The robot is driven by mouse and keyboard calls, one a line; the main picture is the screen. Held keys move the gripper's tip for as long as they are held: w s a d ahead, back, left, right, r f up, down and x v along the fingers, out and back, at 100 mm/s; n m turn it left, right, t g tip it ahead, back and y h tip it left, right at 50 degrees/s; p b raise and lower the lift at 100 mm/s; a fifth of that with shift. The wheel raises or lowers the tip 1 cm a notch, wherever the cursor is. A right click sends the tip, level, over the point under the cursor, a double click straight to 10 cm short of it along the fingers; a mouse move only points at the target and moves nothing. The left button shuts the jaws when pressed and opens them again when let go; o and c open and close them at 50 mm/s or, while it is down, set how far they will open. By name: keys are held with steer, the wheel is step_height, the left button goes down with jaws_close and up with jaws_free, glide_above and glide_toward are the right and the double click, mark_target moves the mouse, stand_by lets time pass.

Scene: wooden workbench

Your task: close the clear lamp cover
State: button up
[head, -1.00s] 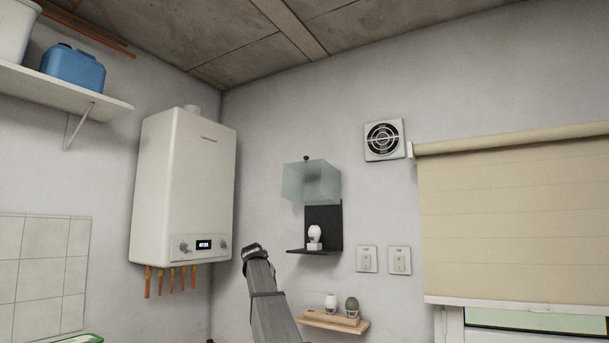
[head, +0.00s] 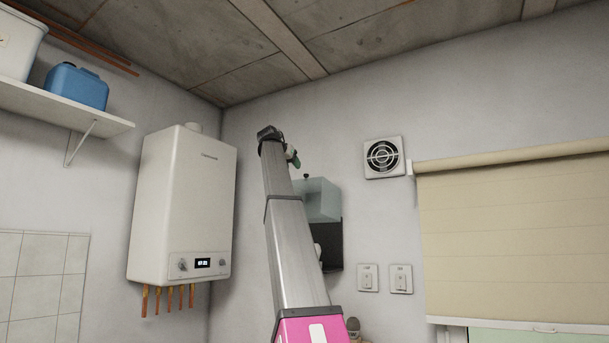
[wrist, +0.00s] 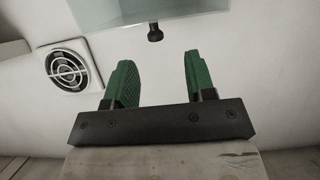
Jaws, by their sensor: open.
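The clear lamp cover (head: 324,202) is raised above the black lamp bracket (head: 334,246) on the wall. My arm hides its left part. A small dark knob (head: 306,176) stands on the cover's upper edge. My gripper (head: 292,155) is up beside the cover, a little above and left of the knob in the head view. In the wrist view, my green fingers (wrist: 160,72) are apart with nothing between them. The knob (wrist: 155,33) and the cover (wrist: 150,12) show beyond the fingertips, apart from them. The white lamp is mostly hidden behind my arm.
A white boiler (head: 184,205) hangs on the left. A wall vent (head: 384,157) is to the right, with two switches (head: 384,279) below it and a beige blind (head: 515,235) farther right. The small wooden shelf below is mostly hidden by my arm.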

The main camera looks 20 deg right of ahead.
mark_target(305, 180)
steer(key=w+d, duration=0.1)
steer(key=d, duration=0.1)
steer(key=w+d+f, duration=0.1)
steer(key=w+d, duration=0.1)
steer(key=d, duration=0.1)
steer(key=w+d, duration=0.2)
steer(key=d, duration=0.1)
steer(key=shift+d+f, duration=0.1)
steer(key=shift+f, duration=0.15)
jaws_close()
